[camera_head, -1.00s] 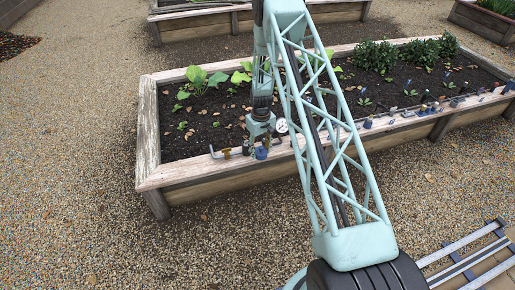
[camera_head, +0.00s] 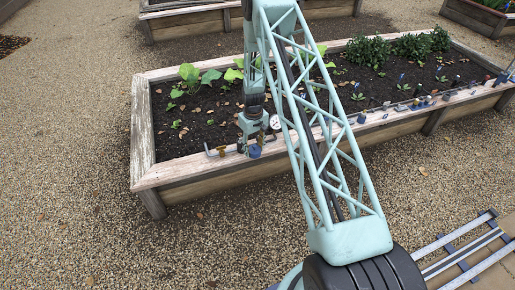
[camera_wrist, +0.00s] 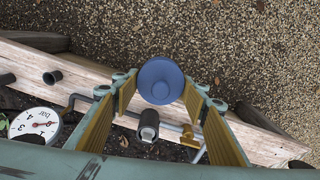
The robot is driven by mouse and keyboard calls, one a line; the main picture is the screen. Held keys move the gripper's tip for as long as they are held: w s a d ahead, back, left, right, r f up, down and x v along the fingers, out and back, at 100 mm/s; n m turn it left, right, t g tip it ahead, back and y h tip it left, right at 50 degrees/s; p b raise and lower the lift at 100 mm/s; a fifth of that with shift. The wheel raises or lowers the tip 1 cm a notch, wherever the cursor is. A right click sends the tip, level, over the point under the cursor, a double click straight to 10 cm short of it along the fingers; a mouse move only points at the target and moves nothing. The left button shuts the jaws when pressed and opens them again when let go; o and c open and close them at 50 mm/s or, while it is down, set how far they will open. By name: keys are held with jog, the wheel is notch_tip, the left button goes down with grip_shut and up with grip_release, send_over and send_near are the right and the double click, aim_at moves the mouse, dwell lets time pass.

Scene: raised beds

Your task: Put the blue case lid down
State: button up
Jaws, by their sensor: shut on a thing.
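The blue case lid (camera_wrist: 160,80) is a round blue disc with a raised centre. In the wrist view it sits between the tips of my gripper's (camera_wrist: 158,92) yellow-padded fingers, which are shut on it. In the head view the lid (camera_head: 255,151) is a small blue spot just below my gripper (camera_head: 252,142), by the front plank of the raised bed. From these views I cannot tell whether it touches the plank.
A grey pipe with a brass fitting (camera_wrist: 188,134) and a dark square-topped part (camera_wrist: 148,125) lie below the fingers. A dial gauge (camera_wrist: 35,126) is at left. Small objects line the plank's (camera_head: 182,171) right part. Gravel (camera_head: 75,140) surrounds the bed.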

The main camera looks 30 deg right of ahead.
jog(key=s+a+r, duration=0.3)
jog(key=s+a, duration=0.1)
jog(key=a, duration=0.4)
jog(key=s+a+r, duration=0.3)
jog(key=s+a, duration=0.1)
jog(key=a, duration=0.5)
jog(key=s+a+r, duration=0.3)
jog(key=s+a, duration=0.1)
jog(key=a, duration=0.5)
jog(key=shift+s, duration=0.2)
